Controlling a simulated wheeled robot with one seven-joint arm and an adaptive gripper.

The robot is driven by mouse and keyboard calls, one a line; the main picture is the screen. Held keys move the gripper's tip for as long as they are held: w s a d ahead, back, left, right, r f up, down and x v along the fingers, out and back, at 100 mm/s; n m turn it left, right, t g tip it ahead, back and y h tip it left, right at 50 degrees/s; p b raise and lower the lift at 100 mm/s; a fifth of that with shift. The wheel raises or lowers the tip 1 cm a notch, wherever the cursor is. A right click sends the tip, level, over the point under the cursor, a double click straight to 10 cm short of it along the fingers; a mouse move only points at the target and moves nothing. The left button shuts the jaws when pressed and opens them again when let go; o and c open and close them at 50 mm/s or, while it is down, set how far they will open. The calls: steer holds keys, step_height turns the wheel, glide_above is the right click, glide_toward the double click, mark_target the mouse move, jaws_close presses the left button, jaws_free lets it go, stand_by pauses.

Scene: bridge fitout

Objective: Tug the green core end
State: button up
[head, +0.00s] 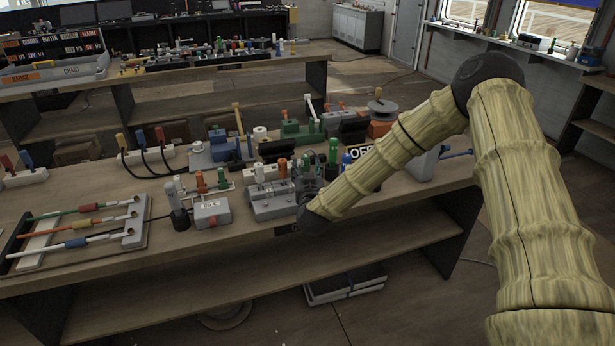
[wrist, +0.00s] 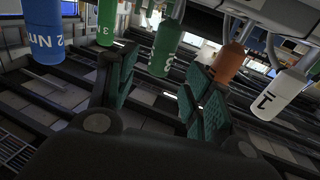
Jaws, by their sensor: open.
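My gripper (head: 308,187) is at the front edge of the workbench, beside the grey switch box. In the wrist view its two green-padded fingers (wrist: 160,90) are spread apart with nothing held. A green marked end (wrist: 166,48) shows between and beyond the fingertips; I cannot tell the depth of the gap. A second green end (wrist: 106,22) marked 3 is left of it. An orange end (wrist: 229,62) and a white end (wrist: 283,95) marked 1 are to the right. A blue end (wrist: 42,45) is at far left. A green upright piece (head: 333,151) stands just behind my gripper in the head view.
The workbench (head: 105,258) carries a grey box (head: 211,214) left of my gripper and a board (head: 135,228) with three coloured leads. Green machinery (head: 301,131) and an orange-based reel (head: 381,118) stand behind.

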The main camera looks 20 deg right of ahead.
mark_target(306, 162)
steer(key=shift+b+x, duration=0.45)
steer(key=shift+x, duration=2.4)
jaws_close()
steer(key=shift+r, duration=0.2)
steer(key=shift+f, duration=0.15)
steer(key=shift+c, duration=0.2)
jaws_free()
steer(key=shift+f, duration=0.1)
